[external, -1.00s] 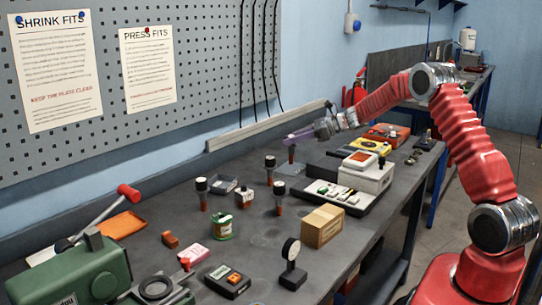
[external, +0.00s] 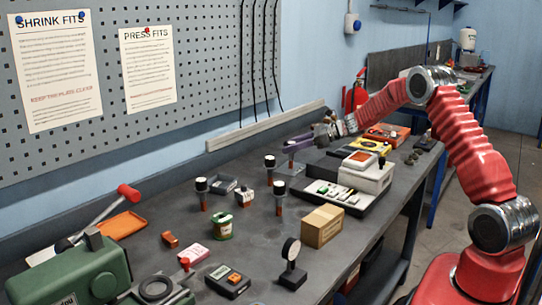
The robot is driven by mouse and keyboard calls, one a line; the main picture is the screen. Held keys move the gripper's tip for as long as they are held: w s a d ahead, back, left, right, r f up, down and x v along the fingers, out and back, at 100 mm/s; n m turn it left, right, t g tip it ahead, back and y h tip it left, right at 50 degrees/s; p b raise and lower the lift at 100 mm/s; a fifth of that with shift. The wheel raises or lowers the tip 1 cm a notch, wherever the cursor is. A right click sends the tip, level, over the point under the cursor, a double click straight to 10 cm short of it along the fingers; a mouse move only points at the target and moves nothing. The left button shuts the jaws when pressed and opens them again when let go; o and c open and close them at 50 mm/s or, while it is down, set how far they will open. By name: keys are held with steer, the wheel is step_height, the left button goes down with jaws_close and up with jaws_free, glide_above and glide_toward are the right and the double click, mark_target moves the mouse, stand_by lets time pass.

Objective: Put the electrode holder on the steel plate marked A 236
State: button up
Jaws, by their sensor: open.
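Several short posts with brown-orange stems stand on the bench; I cannot tell which one is the electrode holder. Black-capped posts stand at the left (external: 202,196), in the middle (external: 279,199) and behind it (external: 270,172). Another brown stem (external: 291,161) stands under my gripper (external: 297,144), its top hidden by the purple fingers. My gripper is open and reaches in from the right; contact with that stem cannot be made out. A flat grey plate (external: 289,169) lies around the foot of this stem. No A 236 marking is readable.
A grey device with white buttons (external: 330,197) and a white box (external: 370,180) stand right of the posts. A cardboard box (external: 323,226) and a round gauge on a stand (external: 291,262) are in front.

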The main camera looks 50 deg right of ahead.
steer(key=shift+r, duration=0.15)
steer(key=shift+s+d+r, duration=0.1)
steer(key=shift+s+d, duration=0.1)
steer(key=shift+s, duration=0.05)
steer(key=v, duration=1.1)
steer(key=shift+s, duration=0.15)
steer(key=shift+r, duration=0.1)
